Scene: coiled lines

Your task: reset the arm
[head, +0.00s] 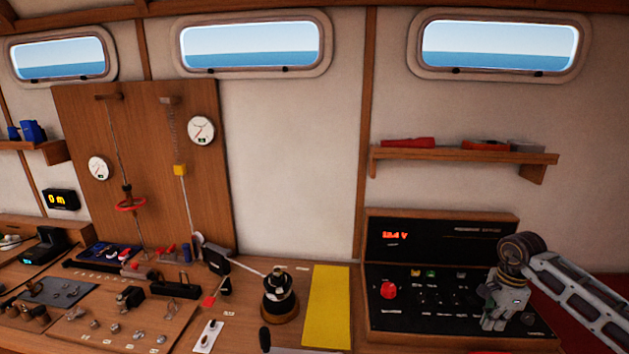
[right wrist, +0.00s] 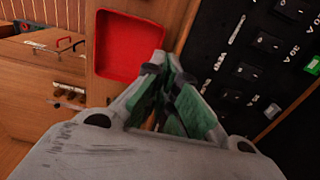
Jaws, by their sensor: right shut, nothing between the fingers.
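My right gripper (head: 491,322) is in front of the black switch panel (head: 440,290) at the right of the head view. Its arm comes in from the right edge. In the right wrist view its green-padded fingers (right wrist: 172,110) are closed together with nothing between them. The panel's switches show to the right of the fingers there. I cannot tell whether the fingertips touch the panel. My left gripper is not in view.
A red square tray (right wrist: 130,45) shows in the right wrist view beside the fingers. A dark winch (head: 280,297) and a yellow mat (head: 328,307) lie left of the panel. A wooden shelf (head: 462,156) is above it. Many small parts crowd the bench's left.

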